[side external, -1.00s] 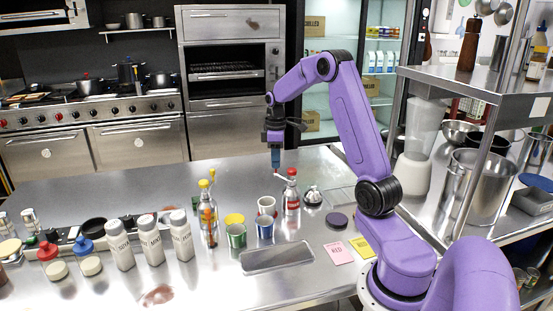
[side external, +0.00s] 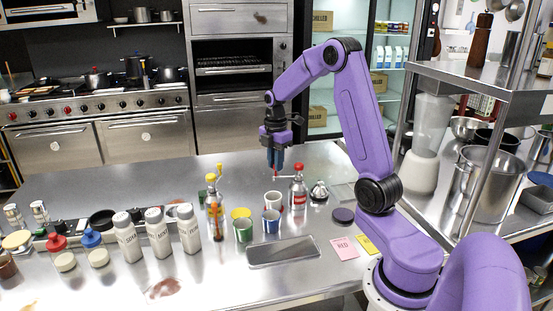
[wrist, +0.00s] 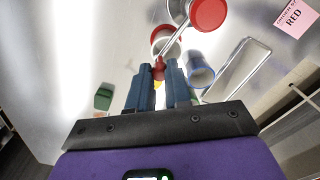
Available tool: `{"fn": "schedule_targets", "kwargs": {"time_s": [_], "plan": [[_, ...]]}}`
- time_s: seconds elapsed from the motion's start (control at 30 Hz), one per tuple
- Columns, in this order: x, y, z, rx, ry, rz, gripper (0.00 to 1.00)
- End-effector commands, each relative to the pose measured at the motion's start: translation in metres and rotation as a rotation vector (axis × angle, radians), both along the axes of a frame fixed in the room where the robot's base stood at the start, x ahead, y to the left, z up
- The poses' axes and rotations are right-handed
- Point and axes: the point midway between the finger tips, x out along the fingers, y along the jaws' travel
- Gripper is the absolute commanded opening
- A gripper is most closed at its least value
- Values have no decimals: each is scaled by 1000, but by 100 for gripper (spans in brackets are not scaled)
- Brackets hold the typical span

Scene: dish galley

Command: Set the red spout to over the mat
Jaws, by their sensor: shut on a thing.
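The red-topped bottle (side external: 298,192) stands upright behind the cups. Its red cap shows large in the wrist view (wrist: 207,14), with a thin metal spout running down-left to a red tip (wrist: 159,68). In the side view the red spout (side external: 287,171) points left from the cap. My gripper (side external: 275,170) has its blue fingers on either side of the spout's red tip and is shut on it. The grey mat (side external: 284,252) lies flat nearer the table's front; it also shows in the wrist view (wrist: 238,68). The spout is not above the mat.
A yellow-topped bottle (side external: 214,212) stands to the left. A pink RED card (side external: 344,247) lies right of the mat.

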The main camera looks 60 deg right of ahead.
Motion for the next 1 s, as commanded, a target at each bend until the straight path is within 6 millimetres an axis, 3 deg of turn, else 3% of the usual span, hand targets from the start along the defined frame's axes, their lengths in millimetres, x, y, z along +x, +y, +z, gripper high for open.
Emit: {"fn": "schedule_targets", "kwargs": {"time_s": [0.4,1.0], "plan": [[-9,12,1,-2,-2,217,0],[-12,14,1,-1,0,256,0]]}}
